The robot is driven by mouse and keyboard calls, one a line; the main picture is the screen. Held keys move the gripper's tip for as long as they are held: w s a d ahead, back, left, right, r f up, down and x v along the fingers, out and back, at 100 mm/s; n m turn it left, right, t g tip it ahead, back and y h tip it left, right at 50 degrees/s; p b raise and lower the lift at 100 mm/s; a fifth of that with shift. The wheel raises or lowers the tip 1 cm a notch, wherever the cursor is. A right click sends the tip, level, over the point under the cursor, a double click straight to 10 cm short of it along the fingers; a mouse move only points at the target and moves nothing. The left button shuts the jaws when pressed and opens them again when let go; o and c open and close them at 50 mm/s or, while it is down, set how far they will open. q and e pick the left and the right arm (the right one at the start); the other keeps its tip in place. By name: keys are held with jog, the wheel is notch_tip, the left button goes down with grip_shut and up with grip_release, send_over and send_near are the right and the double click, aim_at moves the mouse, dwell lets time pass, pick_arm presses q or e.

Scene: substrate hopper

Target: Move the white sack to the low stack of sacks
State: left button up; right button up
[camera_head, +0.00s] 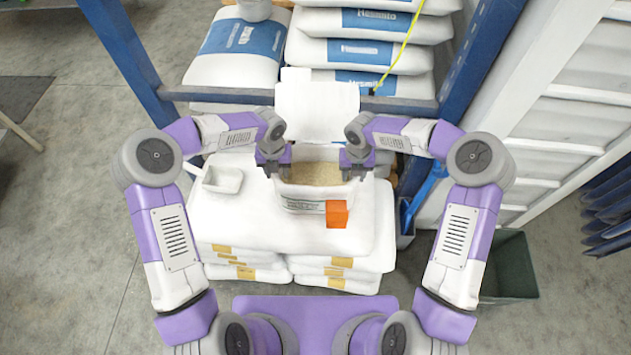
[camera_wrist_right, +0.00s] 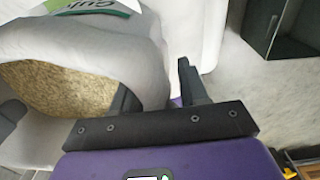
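The white sack (camera_head: 301,203) stands upright and open on the low stack of sacks (camera_head: 222,228), with tan grainy substrate (camera_head: 315,174) inside. My right gripper (camera_head: 357,172) is at the right rim. In the right wrist view its fingers (camera_wrist_right: 158,92) stand apart, one inside the mouth and one outside, with a gap showing beside the outer finger.
A small white tray (camera_head: 222,179) lies left on the stack. Blue rack posts (camera_head: 478,50) and shelves of labelled sacks (camera_head: 365,53) stand behind. A dark bin (camera_head: 511,265) is at right; the left floor is clear.

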pick_arm(q)
grip_shut()
pick_arm(e)
grip_shut()
pick_arm(q)
jog(key=shift+r, duration=0.1)
pick_arm(e)
jog(key=shift+r, duration=0.1)
dwell(0.8)
